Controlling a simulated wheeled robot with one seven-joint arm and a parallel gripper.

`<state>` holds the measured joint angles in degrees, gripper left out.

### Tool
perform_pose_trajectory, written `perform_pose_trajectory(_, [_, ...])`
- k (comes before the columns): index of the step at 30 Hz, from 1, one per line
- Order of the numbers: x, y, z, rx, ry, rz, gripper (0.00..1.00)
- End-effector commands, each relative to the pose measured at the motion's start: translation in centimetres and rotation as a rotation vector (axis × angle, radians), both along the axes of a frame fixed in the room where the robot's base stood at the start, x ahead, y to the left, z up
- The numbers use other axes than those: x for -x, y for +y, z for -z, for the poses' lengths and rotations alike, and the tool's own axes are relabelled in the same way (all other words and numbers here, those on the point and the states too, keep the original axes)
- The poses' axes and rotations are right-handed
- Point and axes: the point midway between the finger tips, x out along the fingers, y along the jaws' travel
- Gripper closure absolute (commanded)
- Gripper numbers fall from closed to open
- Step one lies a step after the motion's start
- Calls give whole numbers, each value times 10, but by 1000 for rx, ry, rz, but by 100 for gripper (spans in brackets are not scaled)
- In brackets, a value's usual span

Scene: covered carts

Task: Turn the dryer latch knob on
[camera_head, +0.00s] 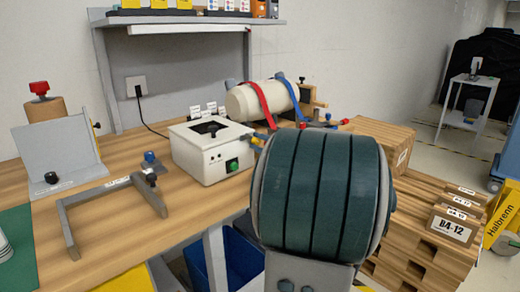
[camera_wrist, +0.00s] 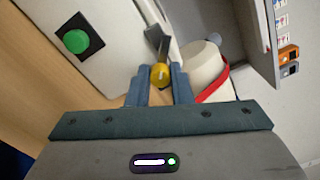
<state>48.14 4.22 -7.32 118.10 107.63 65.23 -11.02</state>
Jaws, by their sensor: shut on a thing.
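The white box (camera_head: 209,157) with a green button (camera_head: 232,165) stands on the wooden bench; I take it for the dryer. In the wrist view its white wall (camera_wrist: 112,45) and green button (camera_wrist: 75,41) fill the upper left. A yellow knob (camera_wrist: 159,72) sits beside the box, close to a dark grey lever-like part (camera_wrist: 157,40). My gripper (camera_wrist: 160,83) has one finger on each side of the knob and is shut on it. The knob's base is hidden, and I cannot tell its turn position. My arm hides most of the gripper in the head view.
A cream cylinder (camera_head: 243,103) with red and blue straps lies close behind the box. A grey U-shaped frame (camera_head: 108,184) and a grey angled plate (camera_head: 55,155) stand on the left of the bench. Stacked cartons (camera_head: 430,225) stand at the right. A shelf (camera_head: 185,20) hangs above.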

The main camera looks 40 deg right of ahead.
Motion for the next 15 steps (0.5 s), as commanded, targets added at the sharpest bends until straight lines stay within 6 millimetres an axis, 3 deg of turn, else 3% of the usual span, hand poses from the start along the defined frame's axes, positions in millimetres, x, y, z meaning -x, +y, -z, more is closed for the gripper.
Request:
perform_pose_trajectory(11, [0,0,1,3,2,0,100])
perform_pose_trajectory(12, [0,0,1,3,2,0,78])
perform_pose_trajectory(14, [0,0,1,3,2,0,61])
perform_pose_trajectory(15, [0,0,1,3,1,0,59])
